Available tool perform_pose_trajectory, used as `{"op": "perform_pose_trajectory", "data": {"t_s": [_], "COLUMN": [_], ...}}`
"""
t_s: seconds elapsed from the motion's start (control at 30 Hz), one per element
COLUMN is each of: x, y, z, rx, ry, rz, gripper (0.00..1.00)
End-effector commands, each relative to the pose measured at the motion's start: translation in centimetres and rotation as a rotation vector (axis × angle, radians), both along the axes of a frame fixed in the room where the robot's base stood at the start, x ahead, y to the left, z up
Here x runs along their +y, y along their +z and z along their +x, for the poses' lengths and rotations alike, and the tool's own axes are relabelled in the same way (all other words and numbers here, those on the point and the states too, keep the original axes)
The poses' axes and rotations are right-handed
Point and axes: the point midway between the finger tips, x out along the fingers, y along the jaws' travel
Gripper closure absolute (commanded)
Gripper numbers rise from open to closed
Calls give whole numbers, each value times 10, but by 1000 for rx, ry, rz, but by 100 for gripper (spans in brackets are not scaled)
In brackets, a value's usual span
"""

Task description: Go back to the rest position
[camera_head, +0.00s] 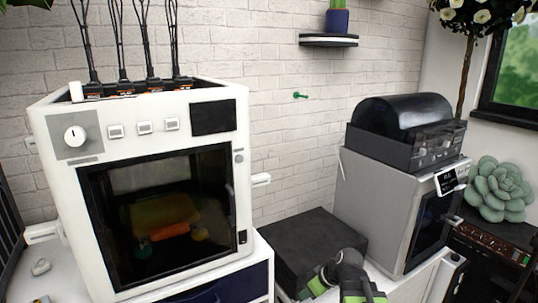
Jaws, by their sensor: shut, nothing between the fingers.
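My gripper (343,278), black and grey with bright green parts, shows at the bottom edge, right of centre. It is shut and holds nothing that I can see. It appears in front of a flat black box (305,245), and I cannot tell how far apart they are. The rest of my arm is cut off by the bottom of the picture.
A large white 3D printer (155,112) with a dark glass door stands on the left. A grey machine (382,205) with a black domed top stands on the right. A green succulent (502,190) sits at the far right. A small shelf (328,41) hangs on the brick wall.

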Motion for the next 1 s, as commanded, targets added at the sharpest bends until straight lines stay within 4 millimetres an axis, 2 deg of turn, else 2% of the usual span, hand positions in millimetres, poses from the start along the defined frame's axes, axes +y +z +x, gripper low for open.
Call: {"op": "perform_pose_trajectory", "data": {"t_s": [0.03, 0.13, 0.3, 0.4, 0.43, 0.5, 0.67, 0.77, 1.0], "x": [13, 11, -28, -41, -41, -42, -41, -41, -41], "y": [-10, -23, -33, -33, -26, 7, 55, 92, 203], "z": [-17, -44, -77, -90, -90, -90, -89, -89, -89], "rx": [82, 229, 407, 479, 489, 485, 484, 483, 482], "ry": [-28, -160, -493, -698, -741, -729, -727, -725, -723], "rz": [-43, -133, -254, -272, -261, -261, -260, -259, -258], "gripper": [100, 100, 100, 100, 100, 100, 100, 100, 100]}}
